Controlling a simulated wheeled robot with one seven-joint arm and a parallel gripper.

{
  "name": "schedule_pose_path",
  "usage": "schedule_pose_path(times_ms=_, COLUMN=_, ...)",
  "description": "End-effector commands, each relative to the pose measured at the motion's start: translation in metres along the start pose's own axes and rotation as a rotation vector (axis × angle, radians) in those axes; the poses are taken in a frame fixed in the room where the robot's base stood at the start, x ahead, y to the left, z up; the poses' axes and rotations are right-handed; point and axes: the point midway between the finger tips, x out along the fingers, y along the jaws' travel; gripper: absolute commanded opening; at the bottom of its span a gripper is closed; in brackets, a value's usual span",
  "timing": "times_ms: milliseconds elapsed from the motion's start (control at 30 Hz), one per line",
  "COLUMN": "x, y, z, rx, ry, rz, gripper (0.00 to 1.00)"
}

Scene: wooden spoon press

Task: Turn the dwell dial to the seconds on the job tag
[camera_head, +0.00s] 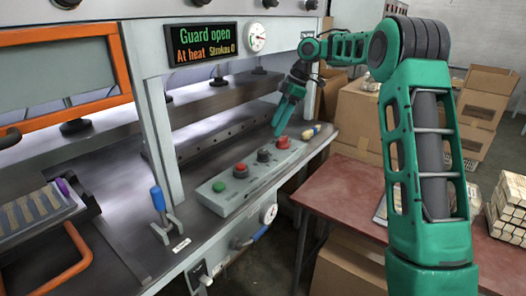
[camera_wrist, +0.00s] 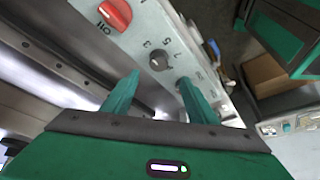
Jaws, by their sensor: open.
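The dwell dial appears to be the dark round knob (camera_wrist: 158,62) with numbers such as 3, 5 and 7 around it in the wrist view. In the head view it appears to be the black knob (camera_head: 263,156) on the pale control box. Its exact setting is too small to read. My gripper (camera_head: 279,124) hangs over the box's far part. Its two green fingers (camera_wrist: 159,84) are apart and empty, with the dial showing just beyond and between the tips. Contact cannot be told. I cannot pick out a readable job tag.
A red knob (camera_wrist: 115,13) is beside the dial; a green button (camera_head: 219,186) and red button (camera_head: 240,170) share the box. The press display (camera_head: 201,42) reads "Guard open", "At heat", "Strokes 0". A blue-handled lever (camera_head: 158,200) stands at front. A reddish table (camera_head: 335,190) is at right.

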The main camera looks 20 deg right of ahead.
Motion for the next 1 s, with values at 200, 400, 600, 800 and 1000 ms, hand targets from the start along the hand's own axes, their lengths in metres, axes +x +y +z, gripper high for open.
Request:
schedule_pose_path(times_ms=200, x=0.012, y=0.004, z=-0.002, rx=-0.036, ry=0.006, rz=-0.007, gripper=0.53)
schedule_pose_path(times_ms=400, x=0.042, y=0.003, z=-0.003, rx=-0.035, ry=0.006, rz=-0.009, gripper=0.53)
schedule_pose_path(times_ms=600, x=0.077, y=0.003, z=-0.003, rx=-0.033, ry=0.005, rz=-0.006, gripper=0.53)
schedule_pose_path(times_ms=800, x=0.101, y=0.003, z=-0.003, rx=-0.034, ry=0.006, rz=-0.005, gripper=0.53)
schedule_pose_path(times_ms=1000, x=0.111, y=0.003, z=-0.002, rx=-0.032, ry=0.005, rz=-0.004, gripper=0.53)
